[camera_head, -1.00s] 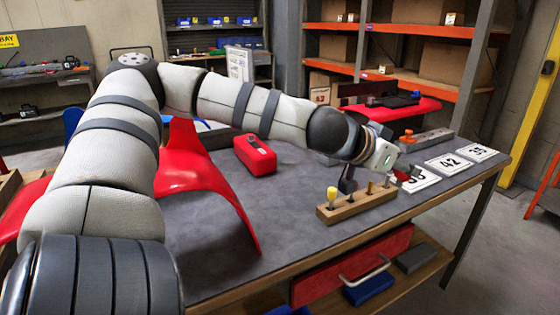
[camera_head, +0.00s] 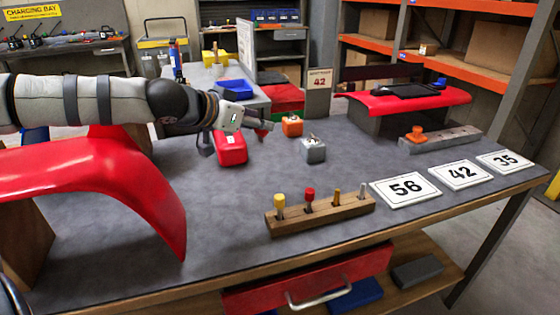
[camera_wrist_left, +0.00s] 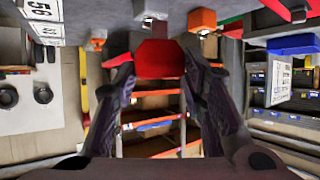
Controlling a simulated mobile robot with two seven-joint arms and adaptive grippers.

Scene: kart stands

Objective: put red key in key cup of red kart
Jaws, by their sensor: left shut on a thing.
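My left gripper (camera_head: 260,123) reaches in from the left above the grey table. It is shut on a small red piece (camera_head: 265,129), seemingly the red key; it shows large between the fingers in the left wrist view (camera_wrist_left: 158,58). Its full shape is unclear. Red curved bodywork (camera_head: 150,185) stands at the left; a red panel (camera_head: 395,104) with black parts sits at the back right. I cannot tell which belongs to the red kart. No key cup can be made out for certain. My right gripper is not in view.
A wooden rack (camera_head: 320,213) holds several tools. Number plates (camera_head: 406,190) lie at the right. The table middle is clear.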

